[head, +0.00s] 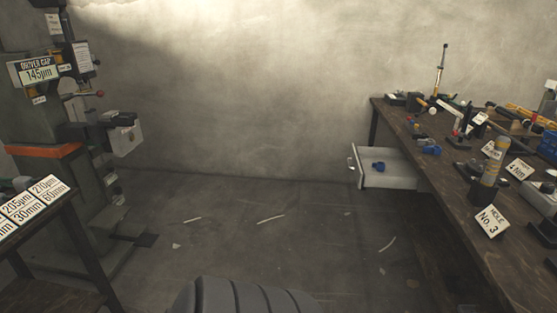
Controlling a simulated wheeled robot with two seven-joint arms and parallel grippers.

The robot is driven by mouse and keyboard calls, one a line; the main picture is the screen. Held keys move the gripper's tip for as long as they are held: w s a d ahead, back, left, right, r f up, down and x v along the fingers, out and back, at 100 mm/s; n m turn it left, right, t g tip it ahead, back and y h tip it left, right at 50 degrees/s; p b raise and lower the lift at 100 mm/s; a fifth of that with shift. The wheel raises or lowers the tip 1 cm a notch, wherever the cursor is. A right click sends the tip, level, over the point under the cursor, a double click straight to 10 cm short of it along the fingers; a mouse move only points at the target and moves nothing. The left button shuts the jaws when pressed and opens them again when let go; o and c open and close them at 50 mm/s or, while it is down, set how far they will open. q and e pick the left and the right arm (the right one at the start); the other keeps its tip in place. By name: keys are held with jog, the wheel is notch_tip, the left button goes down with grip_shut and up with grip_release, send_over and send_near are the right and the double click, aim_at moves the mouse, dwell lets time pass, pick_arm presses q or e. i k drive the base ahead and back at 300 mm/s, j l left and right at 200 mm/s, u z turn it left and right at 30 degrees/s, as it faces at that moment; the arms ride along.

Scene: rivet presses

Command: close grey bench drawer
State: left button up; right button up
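The grey bench drawer (394,174) is pulled out from under the wooden bench at the right in the head view. A small blue object (379,167) lies in it. A small light handle shows at its left end, on the front panel. Neither of my grippers is in view.
The brown bench top (447,175) holds many tools, a No. 3 sign (491,221) and a yellow-grey cylinder (493,167). A rivet press (70,150) stands at the left, by a table with number cards (30,205). The grey floor between is open, with a few pale scraps.

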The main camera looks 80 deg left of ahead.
aim_at(399, 172)
jog(key=u, duration=0.5)
jog(key=k+j+u, duration=0.1)
jog(key=u, duration=0.4)
jog(key=j+u, duration=0.1)
jog(key=u, duration=0.4)
jog(key=j+u, duration=0.1)
jog(key=u, duration=0.4)
jog(key=k, duration=0.05)
